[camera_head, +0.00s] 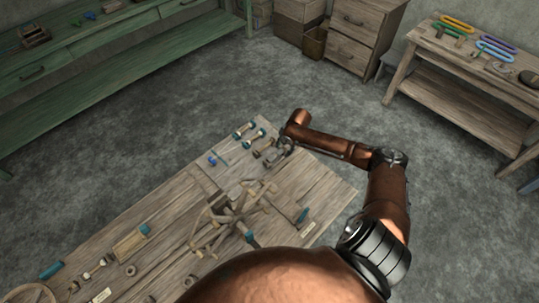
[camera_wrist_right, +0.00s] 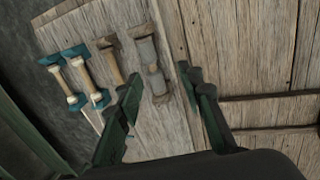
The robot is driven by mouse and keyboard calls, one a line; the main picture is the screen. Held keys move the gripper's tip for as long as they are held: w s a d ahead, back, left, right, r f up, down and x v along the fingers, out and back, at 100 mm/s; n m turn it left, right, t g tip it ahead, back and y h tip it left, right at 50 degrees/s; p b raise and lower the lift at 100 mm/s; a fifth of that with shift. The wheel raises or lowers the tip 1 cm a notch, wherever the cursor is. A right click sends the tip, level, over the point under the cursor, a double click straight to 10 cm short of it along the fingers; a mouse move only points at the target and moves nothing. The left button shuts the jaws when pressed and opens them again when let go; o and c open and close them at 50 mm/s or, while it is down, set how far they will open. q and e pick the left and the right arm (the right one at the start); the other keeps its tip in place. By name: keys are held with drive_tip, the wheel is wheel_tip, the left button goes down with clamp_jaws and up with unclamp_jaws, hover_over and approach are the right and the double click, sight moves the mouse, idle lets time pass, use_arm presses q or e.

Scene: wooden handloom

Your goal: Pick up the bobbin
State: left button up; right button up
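Several bobbins lie in a row at the far end of the wooden table. In the right wrist view, a grey bobbin (camera_wrist_right: 151,62) lies closest to my right gripper (camera_wrist_right: 163,82), beside a brown wooden bobbin (camera_wrist_right: 113,62). Two bobbins with teal ends (camera_wrist_right: 70,82) lie further left. My right gripper is open and empty. Its fingers reach either side of the grey bobbin's near end, the left finger closer to it; I cannot tell the height gap. In the head view, my right gripper (camera_head: 279,153) hides part of the row. My left gripper is not in view.
A wooden winder with spokes (camera_head: 237,215) stands mid-table (camera_head: 325,190). Small tools and a wooden block (camera_head: 131,245) lie nearer the left end. A green bench (camera_head: 110,45), a drawer cabinet (camera_head: 365,35) and a side table (camera_head: 450,95) stand around. Grey floor between them is clear.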

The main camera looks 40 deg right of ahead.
sight(276, 154)
drive_tip(key=shift+w+a+f+b, duration=0.1)
drive_tip(key=shift+w+f+b, duration=0.1)
drive_tip(key=shift+w+f, duration=0.35)
drive_tip(key=shift+w+f+b, duration=0.15)
drive_tip(key=shift+w+f, duration=0.05)
drive_tip(key=shift+f, duration=0.5)
drive_tip(key=x, duration=0.1)
drive_tip(key=b+x, duration=0.1)
drive_tip(key=x, duration=0.2)
drive_tip(key=shift+w+a+b, duration=0.3)
drive_tip(key=shift+w+a, duration=0.05)
drive_tip(key=shift+w, duration=0.1)
drive_tip(key=shift+w+f, duration=0.15)
drive_tip(key=shift+f, duration=0.4)
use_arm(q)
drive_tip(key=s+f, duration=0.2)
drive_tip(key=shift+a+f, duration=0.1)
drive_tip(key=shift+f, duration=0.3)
use_arm(e)
drive_tip(key=shift+c, duration=0.2)
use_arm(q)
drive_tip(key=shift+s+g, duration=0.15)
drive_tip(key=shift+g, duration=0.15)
use_arm(e)
clamp_jaws()
